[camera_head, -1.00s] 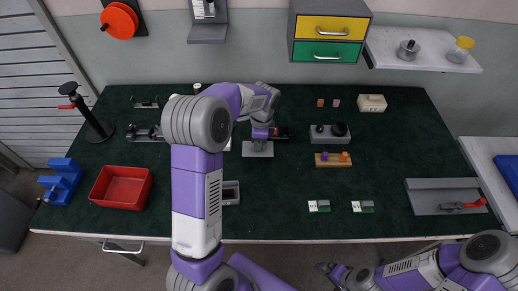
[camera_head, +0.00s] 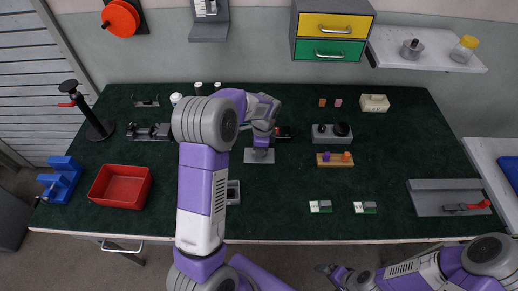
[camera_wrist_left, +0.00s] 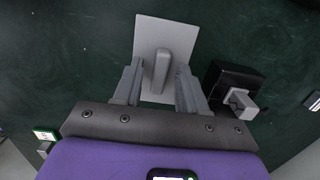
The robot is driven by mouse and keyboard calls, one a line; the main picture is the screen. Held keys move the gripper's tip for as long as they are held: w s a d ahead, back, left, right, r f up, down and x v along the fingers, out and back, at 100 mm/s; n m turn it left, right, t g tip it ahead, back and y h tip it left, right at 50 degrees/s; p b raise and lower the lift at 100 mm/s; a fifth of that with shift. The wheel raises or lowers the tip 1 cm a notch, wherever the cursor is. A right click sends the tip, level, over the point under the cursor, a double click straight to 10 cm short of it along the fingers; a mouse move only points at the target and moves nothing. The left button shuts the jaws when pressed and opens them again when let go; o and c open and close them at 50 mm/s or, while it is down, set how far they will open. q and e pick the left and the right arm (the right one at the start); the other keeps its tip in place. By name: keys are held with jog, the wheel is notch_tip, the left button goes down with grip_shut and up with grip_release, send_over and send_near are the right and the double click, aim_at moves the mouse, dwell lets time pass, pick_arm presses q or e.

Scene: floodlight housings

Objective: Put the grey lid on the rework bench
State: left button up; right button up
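The grey lid (camera_head: 258,157), a flat square plate with an upright bar handle, lies flat on the dark green table top (camera_head: 270,215). It also shows in the left wrist view (camera_wrist_left: 180,34). My left gripper (camera_head: 262,143) is right above it. In the left wrist view its two fingers (camera_wrist_left: 160,82) stand apart on either side of the handle, with a gap on each side. My right gripper (camera_head: 325,268) is low in the head view, in front of the table, too small to read. I cannot tell which surface is called the rework bench.
A black block (camera_head: 284,132) with a grey fitting stands close to the lid's right. A red bin (camera_head: 121,204) is at the left and a grey fixture with a red handle (camera_head: 420,198) at the right. A pale side table (camera_head: 485,153) borders the right. The front middle is mostly clear.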

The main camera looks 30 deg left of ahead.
pick_arm(q)
jog(key=shift+r, duration=0.1)
notch_tip(320, 180, up, 12)
jog(key=d+p, duration=0.1)
jog(key=p, duration=0.1)
jog(key=shift+w+p, duration=0.3)
dwell(0.4)
